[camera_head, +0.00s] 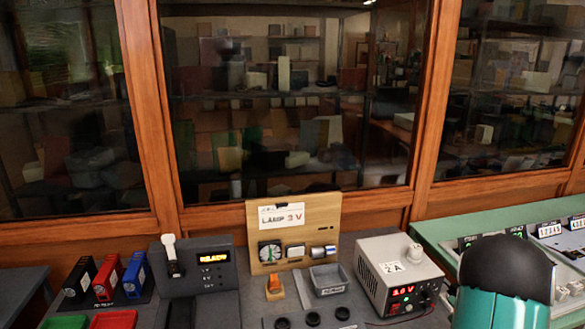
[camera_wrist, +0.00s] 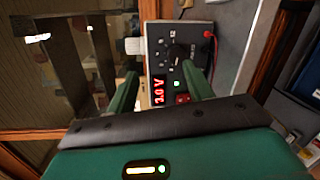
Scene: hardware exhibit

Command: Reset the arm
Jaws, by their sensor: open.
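My gripper (camera_wrist: 160,69) shows in the wrist view as two green fingers spread apart with a gap between them. It is open, and I see nothing held. Beyond the fingers is the front panel of a power supply (camera_wrist: 178,42), turned sideways in this view, with a red 3.0 V display. In the head view a rounded black and teal part of my arm stands at the lower right; the fingers cannot be made out there.
The grey power supply (camera_head: 375,259) stands right of a wooden lamp board (camera_head: 330,208). A dark console (camera_head: 220,279) with a white lever stands left, beside black, red and blue units. A green-edged panel (camera_head: 440,232) lies right. Wood-framed glass (camera_head: 290,100) closes the back.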

